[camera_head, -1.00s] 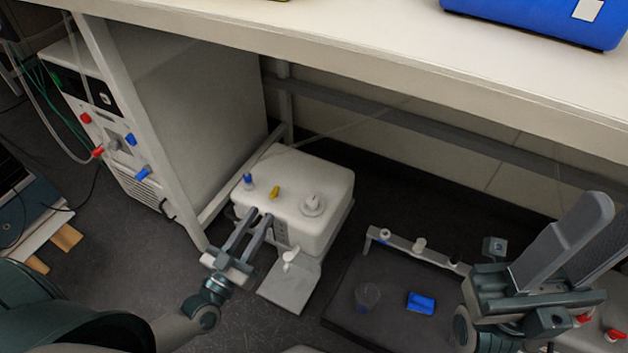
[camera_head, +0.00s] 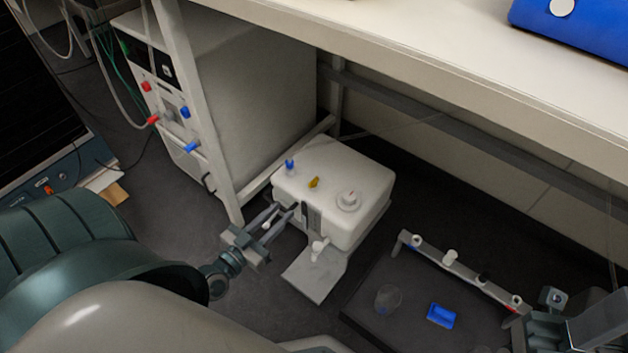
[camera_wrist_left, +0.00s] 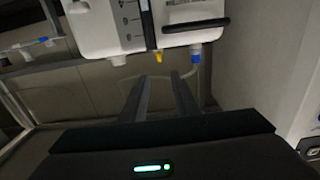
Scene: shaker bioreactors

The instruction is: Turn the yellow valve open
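The yellow valve (camera_head: 313,182) is a small knob on top of a white box-shaped tank (camera_head: 365,182) on the floor under the bench. My left gripper (camera_head: 283,210) is open and empty, low at the tank's left front side, apart from the valve. In the left wrist view the yellow valve (camera_wrist_left: 158,57) shows just beyond and between the open fingertips (camera_wrist_left: 159,76), under the tank's edge as pictured. My right gripper (camera_head: 603,322) is at the lower right, partly cut off by the frame. Its fingertips cannot be judged.
A blue fitting (camera_head: 290,165) and a white round cap (camera_head: 348,201) flank the valve on the tank. A bench leg (camera_head: 205,125) and a grey cabinet (camera_head: 255,85) stand to the left. The bench top (camera_head: 440,55) overhangs behind. A dark tray holds a blue block (camera_head: 441,315).

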